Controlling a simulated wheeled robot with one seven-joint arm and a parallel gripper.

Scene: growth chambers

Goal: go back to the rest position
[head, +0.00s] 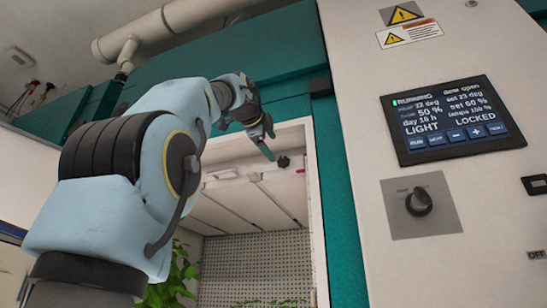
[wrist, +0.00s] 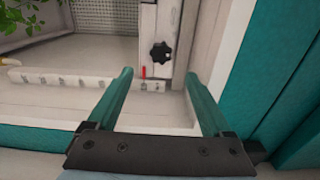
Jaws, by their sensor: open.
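My gripper (head: 262,150) is raised at the upper part of the open chamber doorway in the head view. In the wrist view its two teal fingers (wrist: 160,92) are spread apart with nothing between them. A black star-shaped knob (wrist: 161,52) on a pale upright shows beyond the fingertips in the wrist view. A dark knob also shows close to the gripper in the head view (head: 283,161); I cannot tell whether they touch there.
The chamber has a teal frame (head: 342,205) and a perforated back wall (head: 255,262), with green plants (head: 172,280) low inside. At right, a pale panel carries a lit screen (head: 453,120) reading "RUNNING", "door open" and "LOCKED", and a rotary knob (head: 419,202). A pipe (head: 160,24) runs overhead.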

